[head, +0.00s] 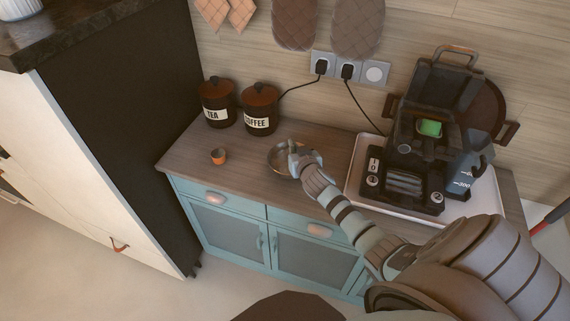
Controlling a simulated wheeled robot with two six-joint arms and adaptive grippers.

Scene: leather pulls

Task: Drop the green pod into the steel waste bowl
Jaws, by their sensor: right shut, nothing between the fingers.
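The green pod (430,128) sits in the upper front of the black coffee machine (405,168), on the right of the counter. The steel waste bowl (277,153) stands on the middle of the counter. My right gripper (294,148) is shut and empty at the bowl's right side, covering part of the bowl. Whether it touches the rim, I cannot tell. The inside of the bowl is partly hidden. My left gripper is not in view.
A small orange cup-like item (218,156) stands left of the bowl. The TEA canister (218,103) and COFFEE canister (259,109) stand at the back left. A white tray (356,185) lies under the machine. The counter's (195,142) left part is mostly clear.

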